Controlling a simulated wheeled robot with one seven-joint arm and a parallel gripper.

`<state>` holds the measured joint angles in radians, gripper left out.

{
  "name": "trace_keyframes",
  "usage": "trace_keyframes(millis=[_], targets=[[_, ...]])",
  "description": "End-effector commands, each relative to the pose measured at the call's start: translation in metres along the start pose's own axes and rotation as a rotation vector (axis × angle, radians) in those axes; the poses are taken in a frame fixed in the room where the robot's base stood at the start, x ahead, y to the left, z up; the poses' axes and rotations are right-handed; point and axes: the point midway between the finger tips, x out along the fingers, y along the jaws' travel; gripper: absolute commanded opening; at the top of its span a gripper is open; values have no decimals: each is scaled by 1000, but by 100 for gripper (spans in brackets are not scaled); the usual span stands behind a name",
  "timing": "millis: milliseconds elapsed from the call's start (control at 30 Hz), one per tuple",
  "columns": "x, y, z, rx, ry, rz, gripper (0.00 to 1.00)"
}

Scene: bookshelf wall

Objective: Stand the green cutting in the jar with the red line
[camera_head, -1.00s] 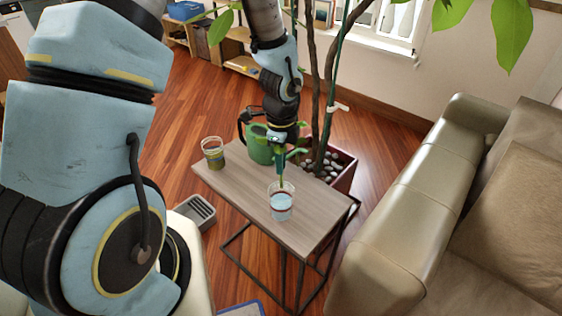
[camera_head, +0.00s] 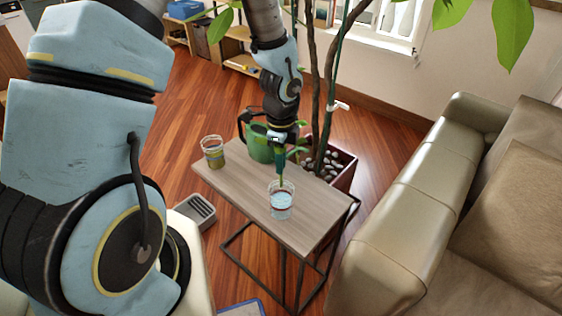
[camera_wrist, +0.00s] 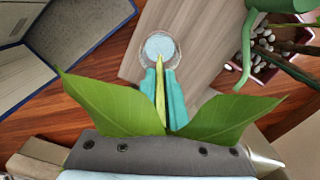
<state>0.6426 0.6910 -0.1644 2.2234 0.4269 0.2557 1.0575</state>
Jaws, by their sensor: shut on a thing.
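A clear jar (camera_head: 281,207) with a thin reddish line and water in it stands upright near the front of the small wooden table. It shows from above in the wrist view (camera_wrist: 160,40). My gripper (camera_head: 281,173) is directly above the jar, pointing down, shut on the stem of the green cutting (camera_head: 282,184). In the wrist view the stem lies between my teal fingers, and two broad leaves spread to either side of them. The stem's lower end is at the jar's mouth; whether it reaches the water I cannot tell.
A second glass jar (camera_head: 212,158) with brownish contents stands at the table's (camera_head: 245,188) back left. A green watering can (camera_head: 258,150) is behind my gripper. A potted tree (camera_head: 345,170) is behind the table, a sofa (camera_head: 400,230) to the right.

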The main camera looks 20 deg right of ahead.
Motion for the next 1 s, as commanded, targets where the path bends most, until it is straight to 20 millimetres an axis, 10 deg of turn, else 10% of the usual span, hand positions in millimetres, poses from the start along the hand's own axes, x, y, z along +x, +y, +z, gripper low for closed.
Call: trace_keyframes(millis=[1000], targets=[[31, 0, 0, 0, 0, 0, 0]])
